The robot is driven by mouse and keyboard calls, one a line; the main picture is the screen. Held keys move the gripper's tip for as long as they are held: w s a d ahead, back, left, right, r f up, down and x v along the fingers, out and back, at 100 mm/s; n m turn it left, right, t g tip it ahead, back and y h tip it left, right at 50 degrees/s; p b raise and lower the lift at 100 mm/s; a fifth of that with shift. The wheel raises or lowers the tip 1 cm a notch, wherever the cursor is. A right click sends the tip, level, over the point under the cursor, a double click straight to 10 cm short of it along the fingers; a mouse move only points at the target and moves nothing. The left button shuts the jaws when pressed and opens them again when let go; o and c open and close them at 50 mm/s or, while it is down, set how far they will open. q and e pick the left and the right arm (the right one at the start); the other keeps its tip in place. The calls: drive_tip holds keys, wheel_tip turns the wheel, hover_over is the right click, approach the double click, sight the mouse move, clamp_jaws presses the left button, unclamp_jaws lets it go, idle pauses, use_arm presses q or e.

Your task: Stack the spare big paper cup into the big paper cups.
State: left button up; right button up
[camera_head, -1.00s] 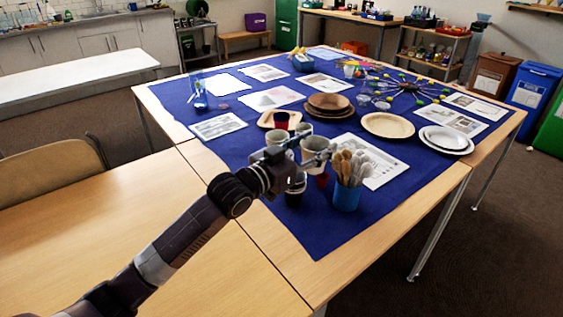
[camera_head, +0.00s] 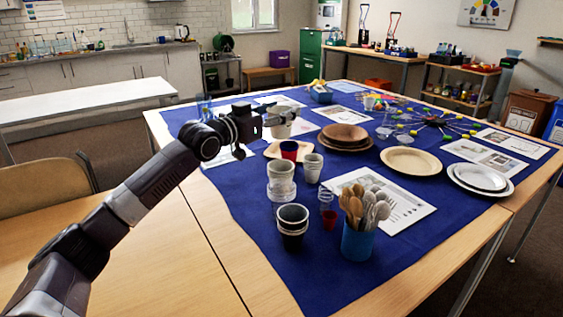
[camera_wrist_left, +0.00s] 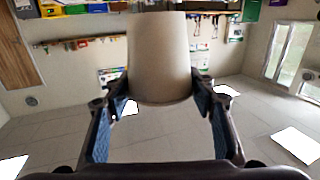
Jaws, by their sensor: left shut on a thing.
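My left gripper (camera_head: 284,115) is shut on a pale paper cup (camera_head: 281,130), held in the air over the blue-covered table. The held cup also shows between both fingers in the left wrist view (camera_wrist_left: 160,60). Below and nearer stands a pale stack of big paper cups (camera_head: 281,172), apart from the held cup. A smaller-looking pale cup or stack (camera_head: 313,168) stands to its right. The gripper hides part of the held cup in the head view. My right gripper is in neither view.
Near the pale stack stand dark cups (camera_head: 292,226), a red cup (camera_head: 289,149), a clear cup (camera_head: 326,197) and a small red cup (camera_head: 330,220). A blue holder (camera_head: 357,243) with wooden spoons is at the front right. Brown plates (camera_head: 344,134) lie behind.

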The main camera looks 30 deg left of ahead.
sight(281, 138)
use_arm(q)
wheel_tip(281, 138, down, 8)
drive_tip(key=shift+b, duration=0.6)
wheel_tip(281, 138, down, 4)
drive_tip(key=shift+f+b, duration=0.25)
drive_tip(key=shift+b, duration=0.15)
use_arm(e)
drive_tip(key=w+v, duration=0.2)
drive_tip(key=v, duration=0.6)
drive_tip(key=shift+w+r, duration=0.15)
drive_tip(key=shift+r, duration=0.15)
use_arm(q)
drive_tip(key=shift+f, duration=0.35)
drive_tip(key=o, duration=0.5)
drive_tip(key=shift+c, duration=0.2)
drive_tip(key=shift+o, duration=1.3)
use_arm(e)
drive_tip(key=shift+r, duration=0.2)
use_arm(q)
drive_tip(key=shift+r, duration=0.1)
